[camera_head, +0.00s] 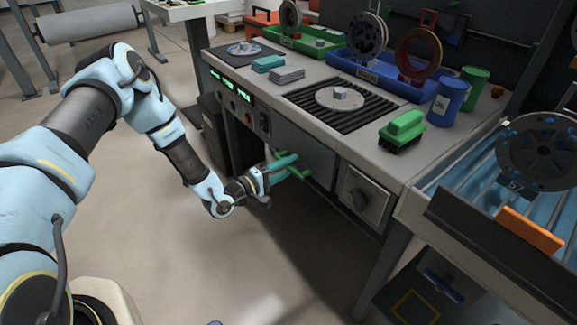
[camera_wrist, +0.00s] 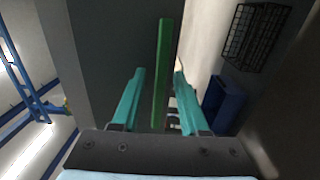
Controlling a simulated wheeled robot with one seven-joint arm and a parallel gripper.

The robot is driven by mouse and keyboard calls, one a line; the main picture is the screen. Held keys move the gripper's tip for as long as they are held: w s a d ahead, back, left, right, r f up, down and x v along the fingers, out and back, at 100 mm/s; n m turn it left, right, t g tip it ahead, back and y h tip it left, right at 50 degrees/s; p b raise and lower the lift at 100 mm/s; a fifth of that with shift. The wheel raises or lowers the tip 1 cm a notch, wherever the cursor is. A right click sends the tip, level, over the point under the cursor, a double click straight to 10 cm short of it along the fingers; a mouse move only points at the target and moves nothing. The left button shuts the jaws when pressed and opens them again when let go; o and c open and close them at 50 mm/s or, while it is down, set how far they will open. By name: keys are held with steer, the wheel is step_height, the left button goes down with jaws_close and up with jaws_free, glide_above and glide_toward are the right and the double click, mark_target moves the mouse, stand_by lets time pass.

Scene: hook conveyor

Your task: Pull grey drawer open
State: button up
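The grey drawer front (camera_head: 308,152) sits under the workbench top, left of a smaller panel, and looks flush with the bench. Its green handle (camera_head: 298,174) sticks out beside my fingertips. In the wrist view the green handle (camera_wrist: 161,75) is a long bar lying between my two teal fingers, with a gap showing on each side. My gripper (camera_head: 285,168) is open around the handle; it also shows in the wrist view (camera_wrist: 158,85). The dark drawer face (camera_wrist: 110,40) fills the wrist view left of the handle. Part of the handle is hidden behind my fingers in the head view.
A lighter panel with a black knob (camera_head: 362,192) is right of the drawer. The workbench top (camera_head: 300,78) carries bins, reels and a green block (camera_head: 403,130). A roller conveyor (camera_head: 455,190) stands at right. The floor (camera_head: 270,270) before the drawer is clear.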

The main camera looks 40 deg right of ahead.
jaws_close()
stand_by(1.2)
